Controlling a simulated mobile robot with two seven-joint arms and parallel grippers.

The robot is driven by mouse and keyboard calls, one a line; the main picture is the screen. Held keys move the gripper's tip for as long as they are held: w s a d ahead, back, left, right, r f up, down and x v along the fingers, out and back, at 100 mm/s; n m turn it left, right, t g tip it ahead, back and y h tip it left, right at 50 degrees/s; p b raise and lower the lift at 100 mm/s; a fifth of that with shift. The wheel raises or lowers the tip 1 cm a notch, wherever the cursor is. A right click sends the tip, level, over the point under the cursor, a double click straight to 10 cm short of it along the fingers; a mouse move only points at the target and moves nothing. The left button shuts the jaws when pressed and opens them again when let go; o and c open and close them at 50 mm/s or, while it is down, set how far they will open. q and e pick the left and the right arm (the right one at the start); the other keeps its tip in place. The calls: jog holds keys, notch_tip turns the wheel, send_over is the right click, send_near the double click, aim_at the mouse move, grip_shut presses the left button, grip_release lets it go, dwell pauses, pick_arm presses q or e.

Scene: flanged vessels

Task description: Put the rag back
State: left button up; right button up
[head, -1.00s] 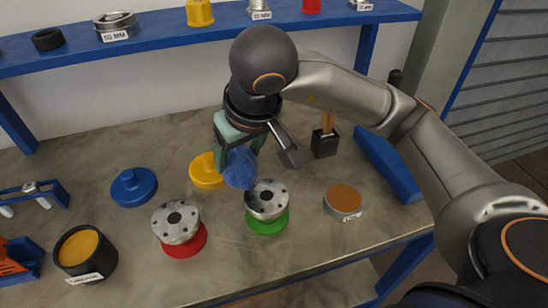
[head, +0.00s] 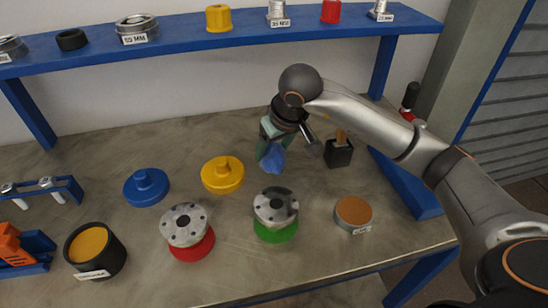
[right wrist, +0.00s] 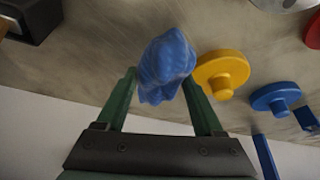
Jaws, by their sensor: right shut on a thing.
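The blue rag (head: 273,159) is crumpled in my right gripper (head: 268,153), above the back part of the bench. In the right wrist view the rag (right wrist: 165,66) bunches between the two green fingers (right wrist: 160,78) and hangs past their tips. It looks clear of the yellow lid and of the flanged vessels. My left gripper is in neither view.
A yellow lid (head: 223,174) and a blue lid (head: 147,187) lie left of the rag. A green-based vessel (head: 275,232) and a red-based vessel (head: 192,247) stand in front. A black holder (head: 338,154) and an orange-topped tin (head: 353,213) are to the right. A blue shelf (head: 190,46) runs behind.

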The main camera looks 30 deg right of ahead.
aim_at(274, 159)
jog(key=shift+w+d+f, duration=0.1)
jog(key=shift+w+f, duration=0.1)
jog(key=shift+f, duration=0.05)
jog(key=shift+w+d+f, duration=0.1)
jog(key=shift+f, duration=0.85)
jog(key=shift+w+d+f, duration=0.1)
jog(key=shift+f, duration=0.8)
jog(key=shift+f, duration=0.15)
jog(key=o, duration=1.3)
jog(key=v, duration=1.2)
jog(key=shift+p, duration=0.35)
